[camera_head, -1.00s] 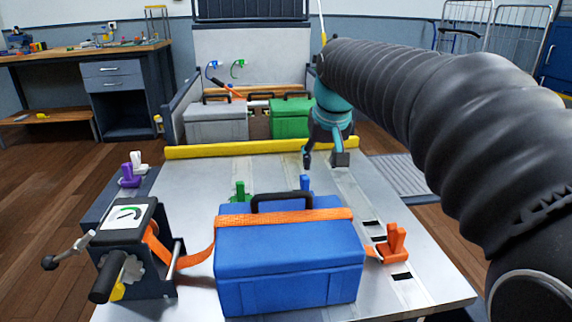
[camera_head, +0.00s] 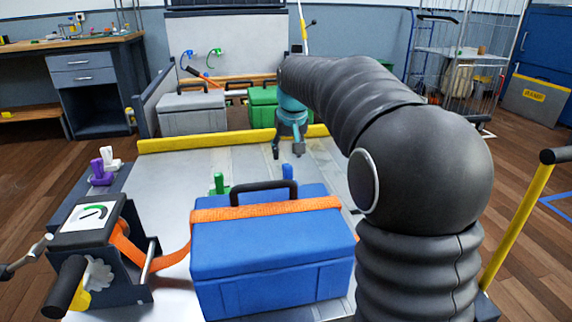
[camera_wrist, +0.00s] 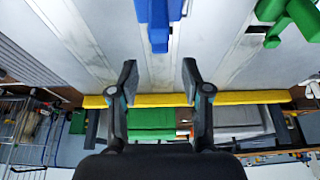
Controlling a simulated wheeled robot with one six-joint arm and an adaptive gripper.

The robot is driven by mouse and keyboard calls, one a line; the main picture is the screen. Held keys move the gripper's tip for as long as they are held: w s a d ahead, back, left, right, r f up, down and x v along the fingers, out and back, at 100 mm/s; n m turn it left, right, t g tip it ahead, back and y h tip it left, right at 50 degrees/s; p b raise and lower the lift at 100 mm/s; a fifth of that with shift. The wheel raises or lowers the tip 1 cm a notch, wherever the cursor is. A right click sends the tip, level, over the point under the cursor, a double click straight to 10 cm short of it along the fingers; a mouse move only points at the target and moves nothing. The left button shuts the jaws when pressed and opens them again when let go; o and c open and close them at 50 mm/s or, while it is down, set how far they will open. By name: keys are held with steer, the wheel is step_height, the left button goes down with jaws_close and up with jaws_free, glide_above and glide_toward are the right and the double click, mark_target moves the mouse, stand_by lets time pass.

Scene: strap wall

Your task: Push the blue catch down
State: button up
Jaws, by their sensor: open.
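The blue catch (camera_head: 287,172) stands upright on the grey bed, just behind the blue box (camera_head: 270,262). Its lower part is hidden by the box in the head view. In the wrist view the blue catch (camera_wrist: 158,22) is at the top middle, ahead of the space between my fingers. My gripper (camera_head: 288,150) is open and empty, above the bed just beyond the catch; it also shows in the wrist view (camera_wrist: 156,78). Gripper and catch look apart.
A green catch (camera_head: 219,184) stands left of the blue one. An orange strap (camera_head: 265,209) crosses the blue box from a winch (camera_head: 95,225). A yellow bar (camera_head: 205,143) spans the bed behind my gripper, with grey (camera_head: 193,117) and green (camera_head: 263,112) boxes beyond.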

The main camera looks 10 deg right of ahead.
steer(key=shift+b+x, duration=0.3)
steer(key=shift+x, duration=2.1)
jaws_close()
